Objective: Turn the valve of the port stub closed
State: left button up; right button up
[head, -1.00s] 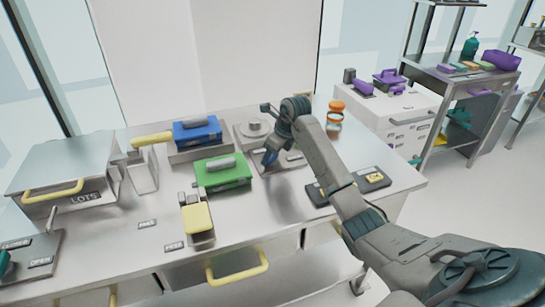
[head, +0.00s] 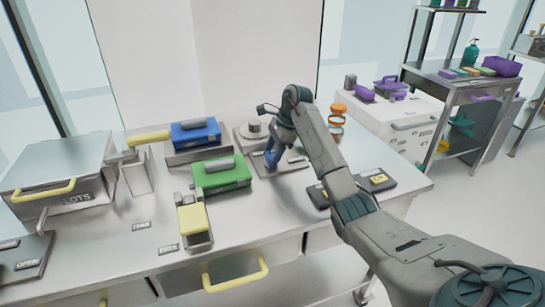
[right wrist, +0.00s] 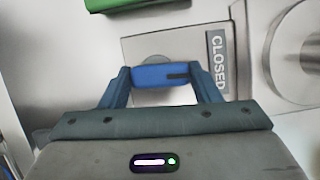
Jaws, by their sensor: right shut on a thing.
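My right gripper (right wrist: 165,82) is shut on a blue handle (right wrist: 160,76), with one finger at each end of it in the right wrist view. The handle lies over a light metal plate (right wrist: 150,47) with a CLOSED label (right wrist: 217,62) at its right. A round metal flange (right wrist: 300,50) stands right of the label, cut by the frame edge. In the head view my right gripper (head: 272,158) reaches down to the plate (head: 294,163), and the blue part shows at its tips. The valve body under the handle is mostly hidden. My left gripper is not in view.
A green case (head: 222,178) sits close left of my right gripper, with a blue case (head: 195,135) behind it. A dark labelled pad (head: 375,181) and an orange-lidded jar (head: 337,120) are to the right. A LOTS box (head: 60,175) stands at far left.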

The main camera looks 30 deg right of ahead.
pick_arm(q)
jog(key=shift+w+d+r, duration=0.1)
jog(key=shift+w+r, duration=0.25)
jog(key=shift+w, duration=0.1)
pick_arm(e)
jog(key=shift+n, duration=0.5)
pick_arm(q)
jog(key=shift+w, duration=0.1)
pick_arm(e)
jog(key=o, duration=1)
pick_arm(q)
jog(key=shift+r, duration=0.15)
pick_arm(e)
jog(key=shift+r, duration=0.1)
